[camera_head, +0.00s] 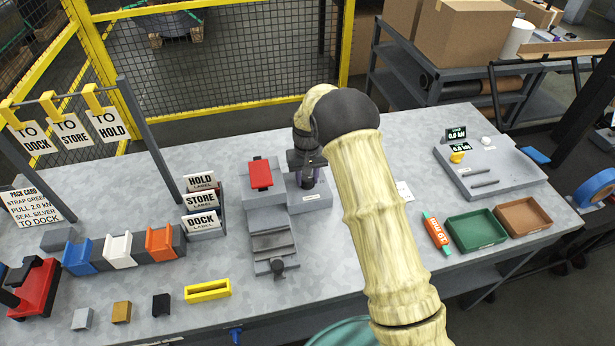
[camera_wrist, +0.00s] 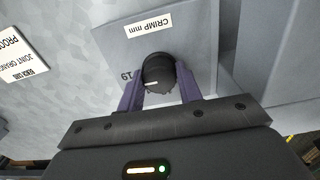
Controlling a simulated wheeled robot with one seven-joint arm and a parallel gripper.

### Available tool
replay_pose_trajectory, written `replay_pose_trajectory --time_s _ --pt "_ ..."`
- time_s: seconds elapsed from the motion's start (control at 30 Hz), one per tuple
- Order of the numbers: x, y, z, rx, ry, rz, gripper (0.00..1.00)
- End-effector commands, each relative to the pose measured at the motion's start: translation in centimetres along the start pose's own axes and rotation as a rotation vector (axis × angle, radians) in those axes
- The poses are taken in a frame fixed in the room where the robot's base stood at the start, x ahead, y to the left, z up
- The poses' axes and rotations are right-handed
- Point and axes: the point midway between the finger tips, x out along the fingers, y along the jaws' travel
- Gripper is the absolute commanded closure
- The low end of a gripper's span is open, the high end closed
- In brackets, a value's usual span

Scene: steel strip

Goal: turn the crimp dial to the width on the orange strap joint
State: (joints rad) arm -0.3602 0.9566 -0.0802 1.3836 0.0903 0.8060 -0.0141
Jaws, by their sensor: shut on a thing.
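The crimp dial (camera_wrist: 158,72) is a round black knob on a grey block under a "CRIMP mm" label (camera_wrist: 149,27). A white mark on it points left, roughly toward a printed "19" (camera_wrist: 126,76); other numbers are hidden. My gripper (camera_wrist: 160,92) is shut on the dial, its two purple fingers on either side. In the head view my gripper (camera_head: 309,180) is at the grey block (camera_head: 312,202), and the dial is hidden. The orange strap joint (camera_head: 436,233) lies on the bench right of my arm, with a white label that seems to read 19 mm.
A grey press with a red top (camera_head: 260,174) stands just left of my gripper. Green (camera_head: 477,229) and brown (camera_head: 523,216) trays lie at the right. Label holders (camera_head: 202,205) and coloured blocks (camera_head: 118,250) fill the left. A card (camera_wrist: 18,55) mentions an orange joint.

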Motion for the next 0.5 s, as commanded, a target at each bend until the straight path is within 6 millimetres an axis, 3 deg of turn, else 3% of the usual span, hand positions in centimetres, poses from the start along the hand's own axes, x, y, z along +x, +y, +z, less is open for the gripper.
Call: replay_pose_trajectory --time_s 0.13,0.17,0.27,0.5 --pt "-0.04 0.03 -0.04 0.002 0.001 0.0 0.88" --pt "-0.04 0.03 -0.04 0.002 0.001 0.0 0.61" --pt "-0.03 0.03 -0.04 0.002 0.001 0.0 0.43" --pt "-0.03 0.03 -0.04 0.001 0.001 0.0 0.43"
